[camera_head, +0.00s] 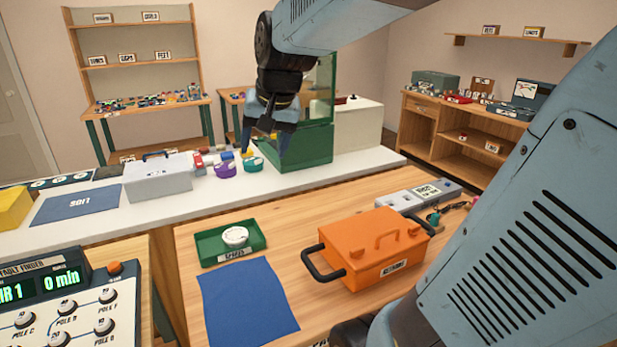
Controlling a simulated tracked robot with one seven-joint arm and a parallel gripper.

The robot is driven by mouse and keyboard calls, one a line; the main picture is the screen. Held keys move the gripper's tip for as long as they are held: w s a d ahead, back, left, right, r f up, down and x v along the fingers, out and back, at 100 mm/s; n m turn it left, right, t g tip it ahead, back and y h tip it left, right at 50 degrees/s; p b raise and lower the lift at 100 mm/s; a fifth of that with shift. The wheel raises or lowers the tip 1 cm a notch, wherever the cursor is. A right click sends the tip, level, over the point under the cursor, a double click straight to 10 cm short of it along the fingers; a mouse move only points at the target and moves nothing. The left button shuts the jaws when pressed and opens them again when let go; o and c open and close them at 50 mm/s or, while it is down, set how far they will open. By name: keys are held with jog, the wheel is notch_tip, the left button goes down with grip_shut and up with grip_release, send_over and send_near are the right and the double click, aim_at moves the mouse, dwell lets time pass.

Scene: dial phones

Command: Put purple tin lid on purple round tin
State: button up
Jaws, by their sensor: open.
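A small purple round tin (225,170) stands on the white counter left of the green cabinet; its top is too small to read clearly. I cannot make out a separate purple lid. A teal round tin (253,164) stands just right of it, with something yellow at its upper edge. My gripper (266,146) points down with its fingers apart, over or in front of the teal tin and to the right of the purple tin. It appears empty. Whether it touches anything cannot be told from this view.
A green cabinet (302,146) stands close right of my gripper. A grey toolbox (158,178), small red and blue items and a blue mat (78,204) lie left on the counter. Nearer are an orange case (372,254), a green tray (210,245) with a white dial, and another blue mat (245,300).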

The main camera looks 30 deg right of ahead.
jog(key=s+d+f+n+h, duration=0.1)
jog(key=s+d+f+n, duration=0.1)
jog(key=s, duration=1.1)
jog(key=shift+s+d+f+n+t, duration=0.15)
jog(key=shift+s+d+n+t, duration=0.2)
jog(key=shift+d+n, duration=0.5)
jog(key=shift+w, duration=0.1)
